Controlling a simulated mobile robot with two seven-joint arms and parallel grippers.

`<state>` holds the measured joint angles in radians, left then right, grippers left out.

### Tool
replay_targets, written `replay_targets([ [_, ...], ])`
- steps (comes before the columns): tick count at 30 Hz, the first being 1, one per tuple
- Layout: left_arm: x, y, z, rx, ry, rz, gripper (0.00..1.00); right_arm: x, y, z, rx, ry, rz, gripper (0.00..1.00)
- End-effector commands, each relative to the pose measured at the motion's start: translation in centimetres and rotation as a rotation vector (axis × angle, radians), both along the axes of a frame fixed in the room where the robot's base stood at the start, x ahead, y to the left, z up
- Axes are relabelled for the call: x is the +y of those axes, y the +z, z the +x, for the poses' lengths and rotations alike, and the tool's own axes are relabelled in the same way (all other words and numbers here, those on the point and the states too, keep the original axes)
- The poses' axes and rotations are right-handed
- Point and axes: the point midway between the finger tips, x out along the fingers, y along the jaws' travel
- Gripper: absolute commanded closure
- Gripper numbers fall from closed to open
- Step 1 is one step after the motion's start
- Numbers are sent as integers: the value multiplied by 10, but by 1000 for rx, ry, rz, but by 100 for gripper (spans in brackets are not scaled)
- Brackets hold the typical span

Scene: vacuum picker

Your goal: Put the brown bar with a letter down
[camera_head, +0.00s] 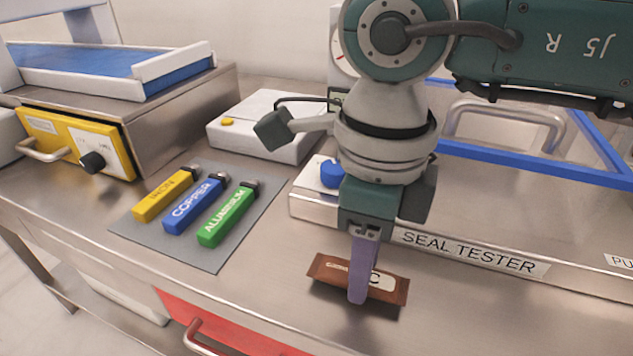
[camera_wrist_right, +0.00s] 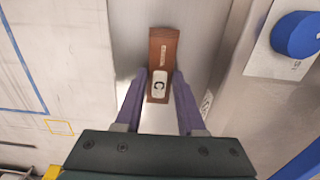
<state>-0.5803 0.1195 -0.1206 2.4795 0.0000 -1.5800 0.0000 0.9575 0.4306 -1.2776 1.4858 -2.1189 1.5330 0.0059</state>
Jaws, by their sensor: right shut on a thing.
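The brown bar (camera_head: 330,270) with a white label marked C lies level, right at or just above the steel bench in front of the seal tester. I cannot tell whether it touches the bench. My right gripper (camera_head: 359,292) points down with its purple fingers shut on the bar. The near finger hides part of the label in the head view. In the right wrist view the bar (camera_wrist_right: 162,50) sits between the two fingertips of the right gripper (camera_wrist_right: 161,88), and the letter C faces up. My left gripper is not in view.
The seal tester (camera_head: 470,252) stands right behind the bar, with a blue knob (camera_head: 331,173). A grey mat (camera_head: 205,258) with yellow, blue and green labelled bars lies to the left. A white scale-like box (camera_head: 262,125) stands behind it. Bare bench lies between mat and bar.

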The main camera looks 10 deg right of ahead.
Motion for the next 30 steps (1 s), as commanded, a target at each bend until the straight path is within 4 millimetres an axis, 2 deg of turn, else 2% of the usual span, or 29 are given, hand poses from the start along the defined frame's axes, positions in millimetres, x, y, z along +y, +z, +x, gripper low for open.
replay_targets([
  [2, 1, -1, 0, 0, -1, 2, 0, 0, -7, 0, 0, 1, 0, 100],
  [13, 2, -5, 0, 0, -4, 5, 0, 0, -12, 0, -1, 1, 0, 100],
  [14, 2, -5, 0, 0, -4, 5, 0, 0, -12, 0, -1, 1, 0, 60],
  [15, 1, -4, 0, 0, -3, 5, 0, 0, -10, 0, -1, 1, 0, 56],
  [22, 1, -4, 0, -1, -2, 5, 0, 0, -10, 0, -1, 1, -1, 31],
  [30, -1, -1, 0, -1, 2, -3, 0, 0, -7, 0, -1, 1, -1, 31],
])
